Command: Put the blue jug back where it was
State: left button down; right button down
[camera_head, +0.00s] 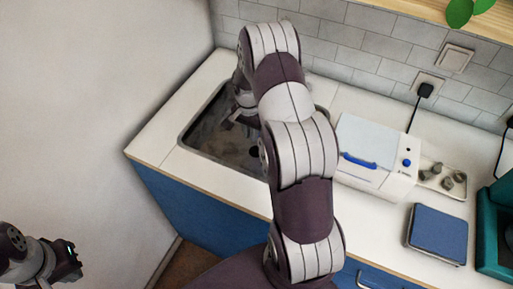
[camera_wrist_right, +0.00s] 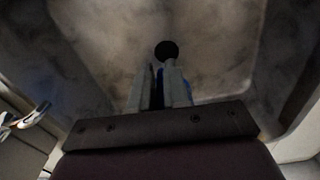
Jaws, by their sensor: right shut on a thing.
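My right arm reaches over the counter, and its gripper (camera_head: 238,122) is down at the sink (camera_head: 187,143). In the right wrist view my right gripper (camera_wrist_right: 160,88) is shut on a blue thing, probably the blue jug (camera_wrist_right: 188,86). Only slivers of blue show between and beside the fingers; the rest is hidden. The grey sink basin (camera_wrist_right: 105,45) and its dark round drain (camera_wrist_right: 166,50) lie beyond the fingertips. In the head view no jug can be made out. My left gripper (camera_head: 72,262) is at the lower left, away from the counter; its fingers are unclear.
A white appliance (camera_head: 362,138) with a blue handle stands right of the sink. Beside it are a tray (camera_head: 428,186) with several grey pieces, a blue box (camera_head: 437,232) and a teal object (camera_head: 488,225). A chrome fitting (camera_wrist_right: 35,115) shows left in the wrist view.

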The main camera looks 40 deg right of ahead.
notch_tip(320, 180, down, 8)
jog(key=shift+w+r+p, duration=0.1)
jog(key=shift+w+p, duration=0.05)
jog(key=shift+p, duration=0.35)
jog(key=shift+a+f, duration=0.1)
jog(key=shift+f, duration=0.2)
jog(key=c, duration=1.1)
grip_release()
jog(key=shift+r, duration=0.55)
notch_tip(320, 180, up, 11)
jog(key=b, duration=0.2)
jog(key=s+a+r+n, duration=0.3)
jog(key=s+a+n, duration=0.1)
jog(key=s+a, duration=0.1)
jog(key=s+a+r+n+t, duration=0.1)
jog(key=s+a+r+n, duration=0.1)
jog(key=s+a+n, duration=0.3)
jog(key=s+a+r+n, duration=0.3)
jog(key=s+a+n, duration=0.1)
jog(key=a, duration=0.4)
jog(key=shift+s+r+n, duration=0.3)
jog(key=shift+s, duration=0.3)
